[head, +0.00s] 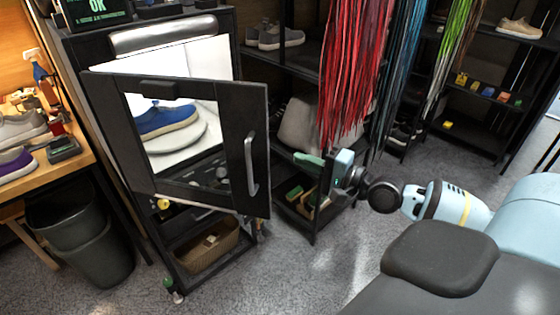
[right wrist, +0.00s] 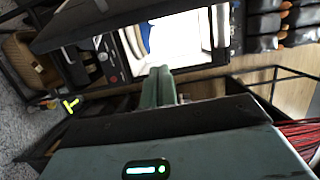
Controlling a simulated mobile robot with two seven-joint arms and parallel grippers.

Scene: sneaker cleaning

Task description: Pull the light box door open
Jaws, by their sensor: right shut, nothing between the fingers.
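The light box (head: 165,38) is a black cabinet with a bright white inside. Its black-framed door (head: 105,110) stands partly open, swung out from the front, with the bright inside showing above it. A grey bar handle (head: 250,165) is on the door's right side. A blue shoe (head: 165,120) on a white round stand shows through the window. My right gripper (head: 299,159) is to the right of the handle, apart from it, green fingers pointing left. In the right wrist view its fingers (right wrist: 158,72) are shut and empty, before the bright opening (right wrist: 180,40). My left gripper is not in view.
A shelf rack with shoes (head: 275,37) and hanging red laces (head: 350,70) stands right of the box, close to my right gripper. A workbench (head: 75,165) and black bin (head: 95,255) are at left. A basket (head: 205,250) sits below. Grey floor is clear in front.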

